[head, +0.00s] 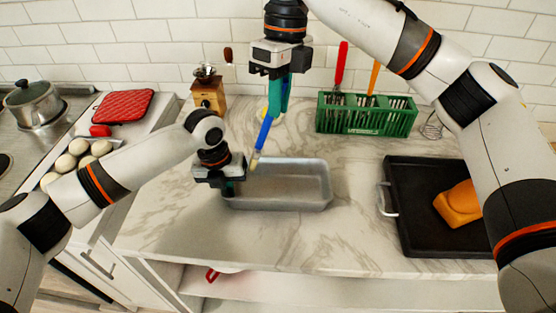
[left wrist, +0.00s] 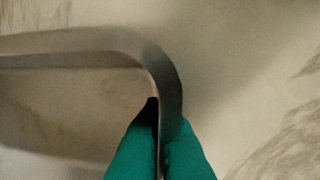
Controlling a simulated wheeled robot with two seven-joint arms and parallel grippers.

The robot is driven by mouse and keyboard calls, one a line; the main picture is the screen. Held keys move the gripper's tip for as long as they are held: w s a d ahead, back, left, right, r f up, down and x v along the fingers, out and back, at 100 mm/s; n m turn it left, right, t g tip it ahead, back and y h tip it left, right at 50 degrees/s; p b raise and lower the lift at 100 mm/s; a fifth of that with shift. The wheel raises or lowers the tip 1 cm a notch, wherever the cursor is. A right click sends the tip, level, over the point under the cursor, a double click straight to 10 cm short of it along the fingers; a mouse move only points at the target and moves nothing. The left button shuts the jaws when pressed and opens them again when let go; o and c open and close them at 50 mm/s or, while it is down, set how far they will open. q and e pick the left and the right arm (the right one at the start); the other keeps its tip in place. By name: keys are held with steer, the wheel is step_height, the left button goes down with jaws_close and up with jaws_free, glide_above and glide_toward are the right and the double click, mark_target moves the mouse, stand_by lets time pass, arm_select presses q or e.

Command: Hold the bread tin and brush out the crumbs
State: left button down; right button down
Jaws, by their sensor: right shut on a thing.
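The grey metal bread tin (head: 315,186) sits upright on the marble counter in the middle of the head view. My left gripper (head: 230,186) is at the tin's left end. In the left wrist view its teal fingers (left wrist: 160,150) are close together on either side of the tin's rim (left wrist: 85,42) near a rounded corner. My right gripper (head: 277,108) points down above and behind the tin, shut on a brush (head: 264,130) with a blue handle. The brush slants down, its pale bristle end at the tin's back left edge; contact is unclear. Crumbs are too small to make out.
A green rack (head: 367,116) with red- and orange-handled tools stands behind right. A black tray (head: 412,225) holding an orange block (head: 459,205) lies to the right. A wooden grinder (head: 208,94) stands behind left, near a tiled wall. The counter before the tin is clear.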

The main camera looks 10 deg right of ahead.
arm_select(q)
steer(key=c, duration=1.6)
jaws_free()
steer(key=r, duration=0.4)
steer(key=a+r, duration=0.1)
steer(key=r, duration=0.7)
steer(key=shift+w+a, duration=0.15)
steer(key=shift+a, duration=0.05)
steer(key=shift+f, duration=0.1)
